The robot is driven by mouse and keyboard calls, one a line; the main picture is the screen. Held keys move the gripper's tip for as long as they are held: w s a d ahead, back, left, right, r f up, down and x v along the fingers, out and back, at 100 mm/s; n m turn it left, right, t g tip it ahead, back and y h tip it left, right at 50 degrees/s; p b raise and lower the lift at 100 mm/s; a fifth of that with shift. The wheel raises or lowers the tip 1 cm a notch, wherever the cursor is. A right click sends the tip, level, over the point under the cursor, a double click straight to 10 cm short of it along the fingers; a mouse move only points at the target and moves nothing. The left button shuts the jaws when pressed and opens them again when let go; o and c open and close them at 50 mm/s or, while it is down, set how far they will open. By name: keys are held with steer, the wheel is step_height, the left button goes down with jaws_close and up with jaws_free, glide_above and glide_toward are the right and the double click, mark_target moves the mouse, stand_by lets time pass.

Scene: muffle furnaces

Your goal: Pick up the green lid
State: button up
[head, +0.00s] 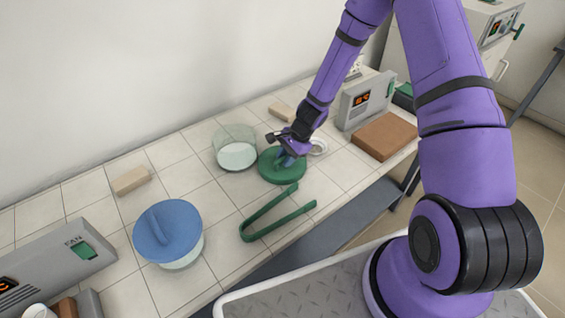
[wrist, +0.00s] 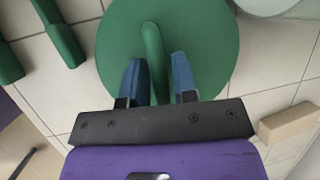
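The round green lid (head: 276,174) lies on the tiled bench, just right of an open glass dish (head: 236,148). It fills the upper middle of the wrist view (wrist: 210,35), with its raised bar handle (wrist: 152,60) running toward my gripper. My gripper (wrist: 157,75) is open, with one blue finger on each side of the handle and a visible gap on both sides. In the head view my gripper (head: 288,158) is down at the lid, and my wrist hides part of the handle.
Green tongs (head: 265,222) lie in front of the lid. A blue-lidded dish (head: 168,233) stands at left. A small white dish (head: 318,146), a brown block (head: 384,136) and a grey control box (head: 366,100) are to the right. Pale blocks (head: 131,180) lie near the wall.

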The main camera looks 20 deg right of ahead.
steer(key=shift+c, duration=0.3)
jaws_close()
steer(key=shift+r, duration=0.1)
steer(key=shift+r, duration=1.5)
steer(key=shift+r, duration=0.2)
